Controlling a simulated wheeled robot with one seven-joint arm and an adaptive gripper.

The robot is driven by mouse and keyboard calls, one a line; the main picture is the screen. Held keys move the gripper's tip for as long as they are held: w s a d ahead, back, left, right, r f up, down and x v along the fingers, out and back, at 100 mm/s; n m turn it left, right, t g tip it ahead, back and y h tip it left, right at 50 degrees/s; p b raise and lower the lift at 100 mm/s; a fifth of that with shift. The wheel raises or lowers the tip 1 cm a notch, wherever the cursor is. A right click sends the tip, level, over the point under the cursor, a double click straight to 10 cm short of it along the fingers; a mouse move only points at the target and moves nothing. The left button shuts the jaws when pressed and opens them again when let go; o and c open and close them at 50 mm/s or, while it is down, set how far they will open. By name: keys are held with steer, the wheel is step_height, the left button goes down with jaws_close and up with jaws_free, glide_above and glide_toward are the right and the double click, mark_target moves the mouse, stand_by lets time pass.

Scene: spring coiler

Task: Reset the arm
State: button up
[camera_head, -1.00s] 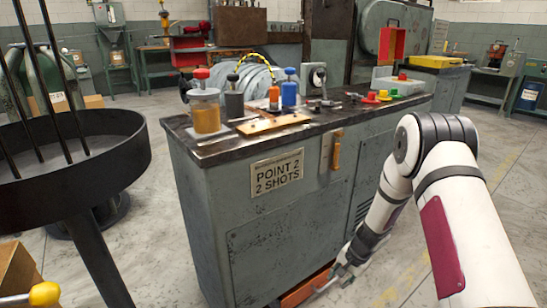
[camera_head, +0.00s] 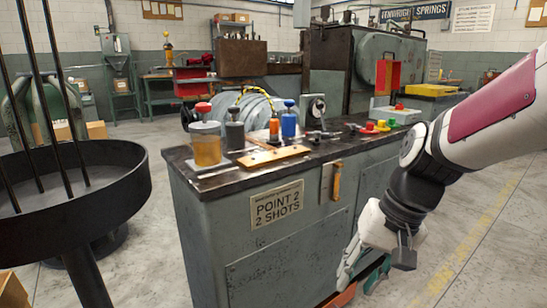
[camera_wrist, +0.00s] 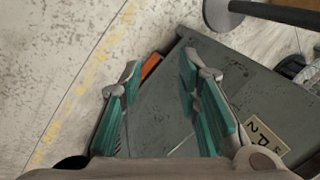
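My gripper (camera_wrist: 160,75) is open and empty. Its two teal-padded fingers stand apart in the wrist view, with the grey cabinet's side and floor beyond them. In the head view my gripper (camera_head: 368,270) hangs low at the right of the grey cabinet (camera_head: 230,235). My white arm comes in from the right edge, with its wrist bent down. The cabinet's sign reads "POINT 2 2 SHOTS" (camera_head: 277,204); part of it also shows in the wrist view (camera_wrist: 263,136).
The cabinet top holds an amber jar (camera_head: 207,145), a blue-topped oiler (camera_head: 289,120) and coloured buttons (camera_head: 376,126). An orange thing (camera_wrist: 150,66) lies low by the cabinet. A round black stand (camera_head: 110,190) is at left. Floor at right is clear.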

steer(key=s+d+r+n+h+p, duration=0.1)
steer(key=s+d+r+h, duration=0.1)
steer(key=s, duration=1)
steer(key=s+d+r+n+h, duration=0.1)
steer(key=s+d+r, duration=0.2)
steer(key=s, duration=0.8)
step_height(320, 180, up, 39)
steer(key=t+p, duration=0.3)
steer(key=p, duration=3.4)
steer(key=shift+a, duration=0.1)
